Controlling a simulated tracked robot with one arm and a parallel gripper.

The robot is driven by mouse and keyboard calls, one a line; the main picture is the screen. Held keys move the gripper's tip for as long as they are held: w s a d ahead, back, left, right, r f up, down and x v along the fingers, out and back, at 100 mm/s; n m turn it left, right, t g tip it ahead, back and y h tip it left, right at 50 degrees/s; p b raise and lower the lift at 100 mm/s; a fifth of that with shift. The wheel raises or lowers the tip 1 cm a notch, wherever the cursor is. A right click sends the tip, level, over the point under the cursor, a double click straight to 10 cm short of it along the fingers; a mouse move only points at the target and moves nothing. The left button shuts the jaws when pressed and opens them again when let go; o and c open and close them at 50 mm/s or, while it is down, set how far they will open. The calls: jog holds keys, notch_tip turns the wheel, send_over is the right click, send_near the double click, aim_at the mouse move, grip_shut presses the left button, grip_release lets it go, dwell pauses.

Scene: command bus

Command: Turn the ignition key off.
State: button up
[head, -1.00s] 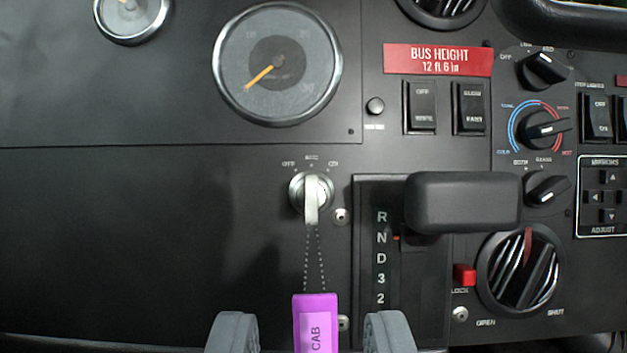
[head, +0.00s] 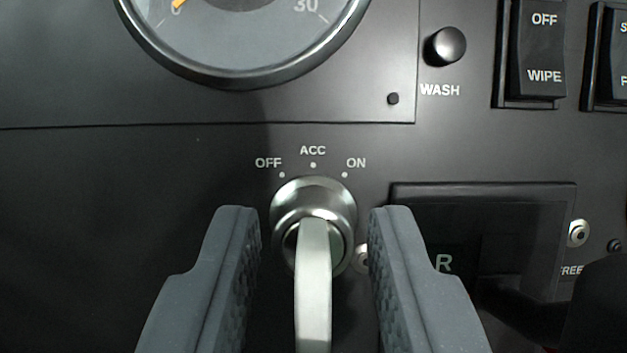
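The ignition key (head: 313,285) sits in a round silver ignition switch (head: 311,196) on the black dash panel. Labels OFF, ACC and ON with dots arc above the switch. The key's light metal head points toward me and down, about in line with ACC; its exact setting is hard to tell. My gripper (head: 315,225) is open, with one grey finger on each side of the key and switch. Gaps show between both fingers and the key. The purple tag and its chain are out of view.
A large gauge (head: 245,40) is above. The WASH button (head: 445,46) and WIPE switch (head: 540,50) are at upper right. The gear selector panel (head: 490,215) is close to the right finger, with a screw (head: 577,233) on its right. The panel at left is bare.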

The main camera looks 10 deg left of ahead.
jog(key=shift+w+a+r, duration=0.1)
jog(key=shift+w, duration=0.45)
grip_shut()
